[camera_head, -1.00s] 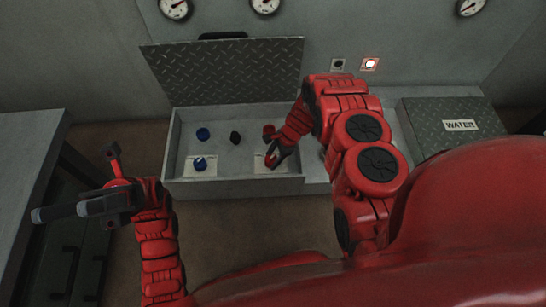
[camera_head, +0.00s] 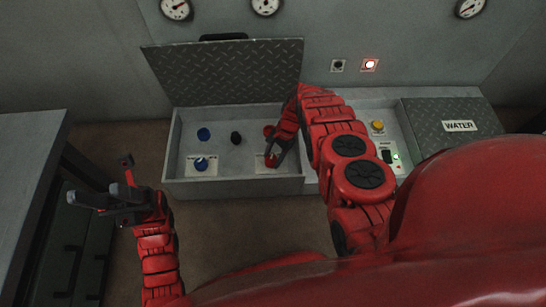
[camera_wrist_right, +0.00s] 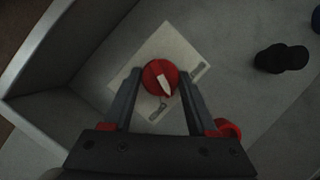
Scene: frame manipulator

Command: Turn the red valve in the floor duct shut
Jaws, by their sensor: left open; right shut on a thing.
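The red valve (camera_wrist_right: 160,77) is a round knob with a white pointer, on a white label plate (camera_wrist_right: 190,55) in the floor duct. In the right wrist view it sits between the two fingers of my right gripper (camera_wrist_right: 158,85), which is shut on it. In the head view my right gripper (camera_head: 273,158) reaches down into the open duct (camera_head: 235,187) and mostly hides the valve. The pointer slants down and slightly right in the wrist view. My left gripper (camera_head: 100,208) is open and empty, out to the left above the floor.
A blue valve (camera_head: 201,164), a blue cap (camera_head: 203,134) and a black knob (camera_head: 236,138) are in the duct. The tread-plate lid (camera_head: 225,72) stands open behind. A WATER cover (camera_head: 450,126), yellow button (camera_head: 377,126) and dark cabinet (camera_head: 75,240) flank it.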

